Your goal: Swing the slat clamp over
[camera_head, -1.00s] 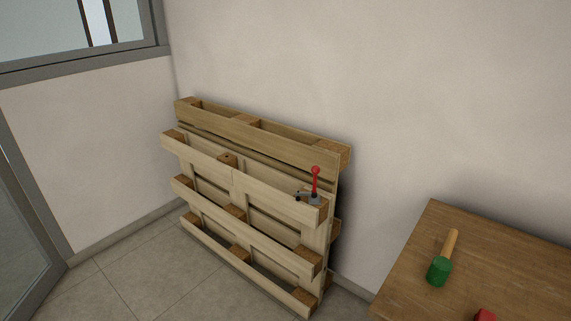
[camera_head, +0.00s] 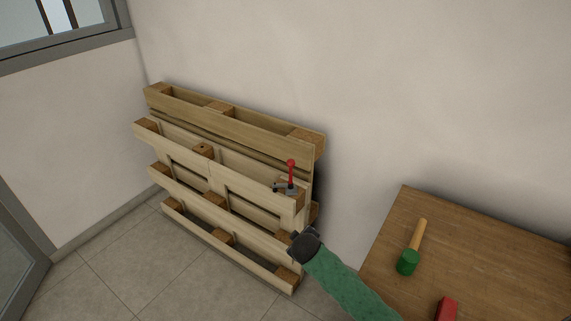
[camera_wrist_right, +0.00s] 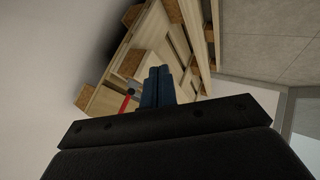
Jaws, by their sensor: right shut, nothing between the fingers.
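The slat clamp (camera_head: 289,186) has a grey metal base and an upright red handle. It sits on the right end of a slat of the wooden pallet (camera_head: 240,180), which leans against the wall. My right gripper (camera_head: 302,234) is just below the clamp in the head view, apart from it, at the end of a green arm. In the right wrist view the gripper's fingers (camera_wrist_right: 158,82) are together and empty. The clamp's red handle (camera_wrist_right: 125,104) shows just left of them, partly hidden by the gripper body. My left gripper is out of view.
A wooden table (camera_head: 470,255) stands at the right. On it lie a green-headed mallet (camera_head: 408,262) with a wooden handle and a red block (camera_head: 446,309). A wall is behind the pallet, and tiled floor (camera_head: 110,270) is clear at the left.

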